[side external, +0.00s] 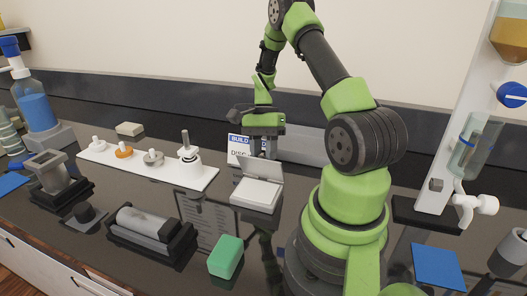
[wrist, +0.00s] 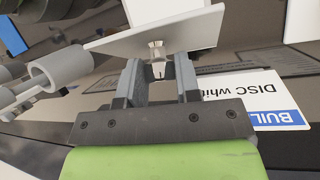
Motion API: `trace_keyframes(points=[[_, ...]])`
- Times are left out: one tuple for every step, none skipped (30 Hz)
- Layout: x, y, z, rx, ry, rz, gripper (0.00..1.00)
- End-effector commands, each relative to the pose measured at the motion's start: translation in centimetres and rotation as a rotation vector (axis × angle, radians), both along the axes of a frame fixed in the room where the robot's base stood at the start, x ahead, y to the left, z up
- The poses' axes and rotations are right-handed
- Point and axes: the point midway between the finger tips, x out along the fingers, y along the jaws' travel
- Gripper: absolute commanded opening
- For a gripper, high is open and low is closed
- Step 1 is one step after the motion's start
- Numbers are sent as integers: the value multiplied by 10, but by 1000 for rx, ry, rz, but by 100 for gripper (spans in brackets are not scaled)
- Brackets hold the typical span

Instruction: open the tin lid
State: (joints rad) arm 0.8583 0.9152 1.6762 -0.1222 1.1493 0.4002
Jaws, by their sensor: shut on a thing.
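The tin (side external: 254,195) is a pale grey, flat box with a whitish inside, standing on the dark bench in the middle of the side view. Its lid (side external: 262,169) is swung up at the back edge, tilted steeply, so the tin is open. My gripper (side external: 263,150) is above and behind the raised lid. In the wrist view the lid (wrist: 120,42) is a grey slanted plate, with a small metallic tab (wrist: 156,50) on it. My gripper (wrist: 158,72) is shut on this tab. The fingertips are partly hidden behind the lid in the side view.
A white strip (side external: 205,178) with several knobs lies left of the tin. A green block (side external: 226,257) and a grey cylinder in a black cradle (side external: 150,222) lie in front. A blue-and-white sign (side external: 240,146) stands behind, close to my gripper.

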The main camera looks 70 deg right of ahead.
Motion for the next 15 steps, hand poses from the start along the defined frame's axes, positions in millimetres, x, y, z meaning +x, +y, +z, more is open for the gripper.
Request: trace_keyframes(points=[[0, -2, 0, 13, 0, 0, 0], [0, -3, -1, 27, 1, -1, 0], [0, -5, -1, 50, 1, -2, 0], [0, -7, -2, 69, 1, -2, 0], [0, -9, -2, 91, 1, -2, 0], [0, -11, -2, 119, 0, -1, 0], [0, -13, -3, 139, 0, -2, 0], [0, -14, -3, 159, 0, -2, 0], [0, -16, -4, 183, 1, 0, 0], [0, -17, -4, 199, 1, 0, 0], [0, -18, -4, 215, 0, 0, 0], [0, -19, -4, 229, 0, 1, 0], [0, -19, -4, 240, 0, 0, 0], [0, -20, -4, 247, -1, 0, 0], [0, -20, -4, 256, -2, -1, 0]])
